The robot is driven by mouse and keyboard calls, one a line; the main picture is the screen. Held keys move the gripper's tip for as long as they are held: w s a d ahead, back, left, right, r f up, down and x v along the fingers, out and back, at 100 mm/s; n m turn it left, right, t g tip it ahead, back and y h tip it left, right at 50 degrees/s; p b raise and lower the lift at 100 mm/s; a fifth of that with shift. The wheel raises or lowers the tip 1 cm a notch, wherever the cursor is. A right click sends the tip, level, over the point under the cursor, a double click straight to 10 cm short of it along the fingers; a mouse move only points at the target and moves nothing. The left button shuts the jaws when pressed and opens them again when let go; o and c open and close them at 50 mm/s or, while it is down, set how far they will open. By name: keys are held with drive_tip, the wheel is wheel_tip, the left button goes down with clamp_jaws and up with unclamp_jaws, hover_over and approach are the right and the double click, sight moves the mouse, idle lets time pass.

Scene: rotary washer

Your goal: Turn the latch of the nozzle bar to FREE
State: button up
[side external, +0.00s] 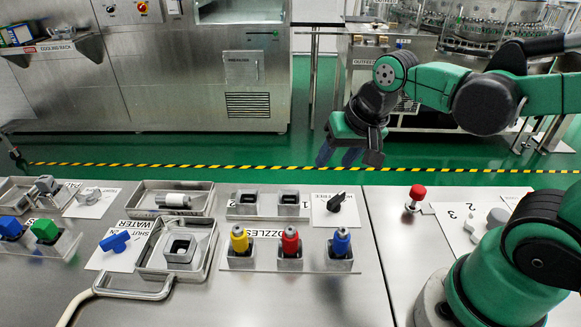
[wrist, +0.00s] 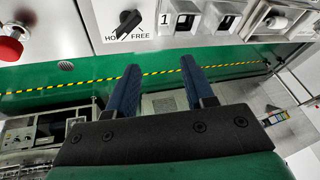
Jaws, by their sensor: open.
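The latch is a small black pointer knob (side external: 336,203) on a white plate (side external: 321,219), right of two square sockets. In the wrist view the knob (wrist: 128,20) sits above the words "HO…" and "FREE"; part of the first word is hidden by it. Its pointer slants down-left toward the "HO…" side. My gripper (side external: 338,156) hangs beyond the panel's far edge, behind the knob and apart from it. In the wrist view its two blue fingers (wrist: 160,66) are spread with nothing between them.
Yellow (side external: 239,239), red (side external: 290,241) and blue (side external: 341,242) nozzles stand in holders in front of the latch. Two square sockets (side external: 270,204) lie left of it. A red knob (side external: 417,193) stands to the right. Bare steel lies between.

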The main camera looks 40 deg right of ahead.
sight(336, 197)
drive_tip(key=f+m+g, duration=0.1)
drive_tip(key=m, duration=0.2)
drive_tip(key=d+f+m+g, duration=0.1)
drive_tip(key=m, duration=0.2)
drive_tip(key=w+d+f+m+g, duration=0.1)
drive_tip(key=f+m+g, duration=0.1)
drive_tip(key=m, duration=0.2)
drive_tip(key=shift+d, duration=0.25)
drive_tip(key=shift+d+f+m+g, duration=0.2)
drive_tip(key=shift+f+m+g, duration=0.3)
drive_tip(key=shift+m, duration=0.5)
drive_tip(key=shift+f, duration=2.8)
drive_tip(key=shift+c, duration=0.2)
clamp_jaws()
